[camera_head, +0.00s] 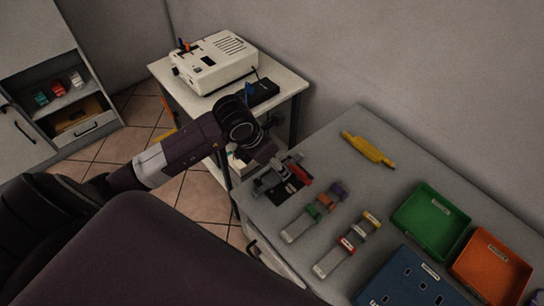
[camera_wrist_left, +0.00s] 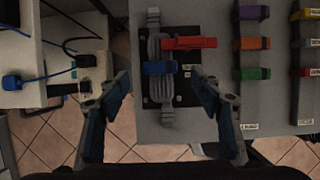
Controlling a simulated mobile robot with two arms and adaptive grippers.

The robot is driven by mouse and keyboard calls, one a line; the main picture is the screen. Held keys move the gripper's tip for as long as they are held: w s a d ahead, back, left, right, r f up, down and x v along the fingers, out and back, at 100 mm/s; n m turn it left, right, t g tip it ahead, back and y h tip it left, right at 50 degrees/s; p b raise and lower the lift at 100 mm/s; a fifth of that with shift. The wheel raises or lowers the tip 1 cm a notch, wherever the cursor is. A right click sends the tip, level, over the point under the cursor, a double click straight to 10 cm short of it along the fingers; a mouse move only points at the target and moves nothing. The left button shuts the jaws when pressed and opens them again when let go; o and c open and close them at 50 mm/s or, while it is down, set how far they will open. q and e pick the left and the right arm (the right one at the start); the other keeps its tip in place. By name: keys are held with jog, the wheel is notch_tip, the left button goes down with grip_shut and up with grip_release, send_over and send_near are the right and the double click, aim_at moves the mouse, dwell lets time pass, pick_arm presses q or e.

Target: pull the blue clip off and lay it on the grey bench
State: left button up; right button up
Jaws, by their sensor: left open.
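The blue clip (camera_wrist_left: 159,68) sits across a grey cable bundle (camera_wrist_left: 155,40) on a black plate (camera_wrist_left: 181,88) in the left wrist view. A red clip (camera_wrist_left: 190,43) lies across the same bundle just beyond it. My left gripper (camera_wrist_left: 162,79) is open and empty, its fingers on either side of the blue clip and apart from it. In the head view my left gripper (camera_head: 272,178) is over the near-left corner of the grey bench (camera_head: 345,145), and hides the blue clip there. The red clip (camera_head: 300,172) shows beside it. My right gripper is not in view.
Two rails of coloured clips (camera_head: 314,212) (camera_head: 347,244) lie right of the plate. A yellow tool (camera_head: 368,149) lies at the back. A white device (camera_head: 213,62) stands on a side table.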

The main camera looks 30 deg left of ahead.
pick_arm(q)
jog(key=shift+p+x, duration=0.35)
jog(key=shift+x, duration=2.1)
jog(key=c, duration=1.3)
jog(key=shift+o, duration=0.2)
jog(key=shift+r, duration=0.35)
jog(key=shift+r+p, duration=1.65)
jog(key=shift+r, duration=0.45)
